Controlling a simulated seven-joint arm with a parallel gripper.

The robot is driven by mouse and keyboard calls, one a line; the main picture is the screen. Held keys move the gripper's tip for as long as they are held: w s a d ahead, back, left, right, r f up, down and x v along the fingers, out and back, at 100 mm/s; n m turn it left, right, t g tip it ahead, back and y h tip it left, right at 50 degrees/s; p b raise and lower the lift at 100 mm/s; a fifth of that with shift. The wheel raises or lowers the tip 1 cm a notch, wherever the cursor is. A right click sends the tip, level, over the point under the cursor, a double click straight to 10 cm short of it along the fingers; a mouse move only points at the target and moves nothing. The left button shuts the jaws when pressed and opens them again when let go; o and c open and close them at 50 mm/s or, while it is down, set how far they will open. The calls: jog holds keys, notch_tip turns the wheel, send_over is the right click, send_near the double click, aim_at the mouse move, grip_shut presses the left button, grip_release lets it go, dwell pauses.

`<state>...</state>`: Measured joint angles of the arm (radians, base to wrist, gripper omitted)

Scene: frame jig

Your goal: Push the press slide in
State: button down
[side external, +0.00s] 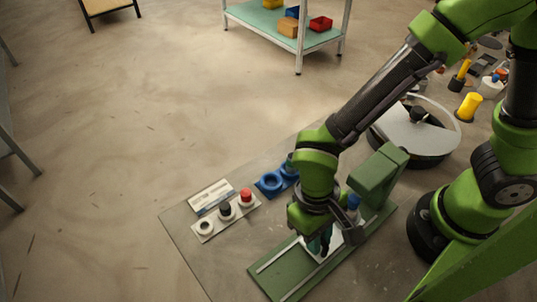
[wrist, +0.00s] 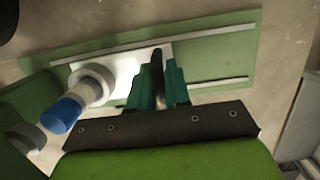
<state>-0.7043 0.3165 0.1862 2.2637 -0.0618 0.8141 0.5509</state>
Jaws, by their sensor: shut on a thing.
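The press slide (side external: 337,241) is a white plate between two pale rails on the green press base (side external: 268,281). It also shows in the wrist view (wrist: 128,62), mostly left of my fingers. My gripper (side external: 321,244) is low over the slide, its teal fingers (wrist: 160,75) shut on a dark upright handle (wrist: 158,62). The fingers partly hide the handle's join with the slide. A part with a white collar (wrist: 94,84) and blue top (wrist: 67,113) is beside the gripper, near the green press head (side external: 377,178). I cannot tell whether it touches the head.
A button panel with a red button (side external: 246,195), a black one (side external: 226,209) and a white one (side external: 205,227) lies left of the press. Blue rings (side external: 268,182) sit behind it. A round grey-topped unit (side external: 415,135) stands beyond the press.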

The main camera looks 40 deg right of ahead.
jog(key=shift+w+d, duration=0.1)
jog(key=shift+d, duration=0.35)
jog(key=c, duration=1.2)
grip_release()
jog(key=shift+o, duration=0.2)
jog(key=shift+r, duration=0.1)
notch_tip(320, 180, up, 7)
jog(key=d+r+m+y, duration=0.2)
jog(key=d+r+m, duration=0.1)
jog(key=r, duration=0.4)
jog(key=w+d+r+t, duration=0.3)
jog(key=d+t, duration=0.1)
jog(key=d, duration=0.4)
jog(key=w+d+r+m+t, duration=0.1)
jog(key=w+d+r+t, duration=0.3)
jog(key=d, duration=0.4)
jog(key=shift+w+d+r+t, duration=0.2)
jog(key=shift+d+t, duration=0.2)
jog(key=shift+t, duration=0.3)
